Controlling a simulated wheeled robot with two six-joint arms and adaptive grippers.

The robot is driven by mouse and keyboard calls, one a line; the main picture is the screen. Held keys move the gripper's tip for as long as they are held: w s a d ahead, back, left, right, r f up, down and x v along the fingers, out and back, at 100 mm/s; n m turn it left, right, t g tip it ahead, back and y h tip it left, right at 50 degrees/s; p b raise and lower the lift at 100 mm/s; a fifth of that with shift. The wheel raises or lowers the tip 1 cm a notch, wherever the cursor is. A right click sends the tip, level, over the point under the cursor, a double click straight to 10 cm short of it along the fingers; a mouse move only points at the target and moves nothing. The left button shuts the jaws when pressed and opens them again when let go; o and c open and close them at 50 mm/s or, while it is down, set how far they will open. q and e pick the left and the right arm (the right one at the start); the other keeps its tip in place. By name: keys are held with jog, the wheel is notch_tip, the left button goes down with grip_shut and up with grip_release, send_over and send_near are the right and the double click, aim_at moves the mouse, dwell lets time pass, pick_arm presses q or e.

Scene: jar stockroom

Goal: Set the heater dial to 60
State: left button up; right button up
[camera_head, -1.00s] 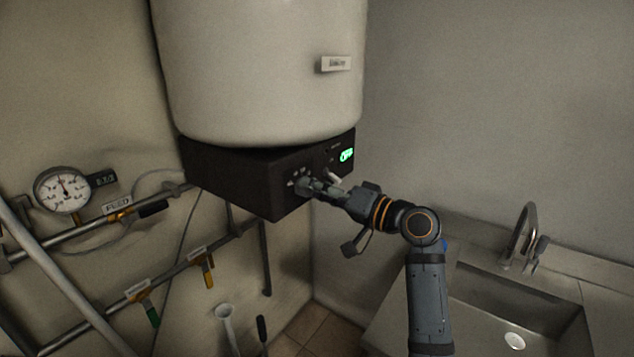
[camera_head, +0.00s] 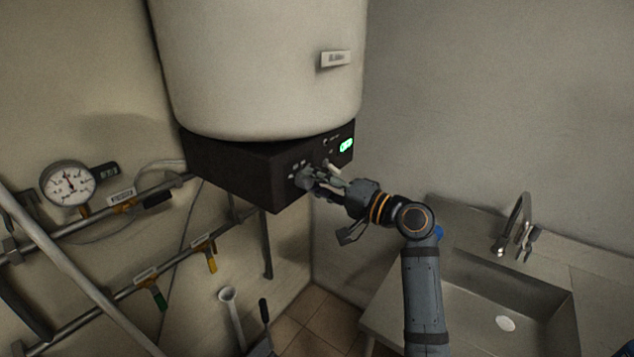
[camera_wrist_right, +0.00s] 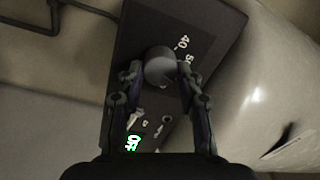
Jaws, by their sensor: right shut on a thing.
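The heater's dark control box (camera_head: 235,175) sits under a large pale tank (camera_head: 265,70). My right gripper (camera_head: 307,179) is at the box's front face, coming from the right. In the right wrist view, the round grey dial (camera_wrist_right: 160,67) sits between the two fingertips of my right gripper (camera_wrist_right: 160,80), which is shut on it. White numbers beside the dial include 40; another is partly cut off by a finger. The dial's pointer setting cannot be read clearly. A green lit display (camera_wrist_right: 133,143) seems to read OFF. My left gripper is not in view.
A pale switch or lever (camera_head: 333,168) is close beside the gripper on the box. A pressure gauge (camera_head: 68,184) and pipes with coloured valve handles (camera_head: 211,262) are on the left wall. A sink (camera_head: 500,300) with a tap (camera_head: 512,225) stands at the right.

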jog(key=shift+f, duration=0.2)
jog(key=o, duration=1.2)
jog(key=shift+r, duration=0.1)
jog(key=v, duration=1.2)
jog(key=shift+a, duration=0.1)
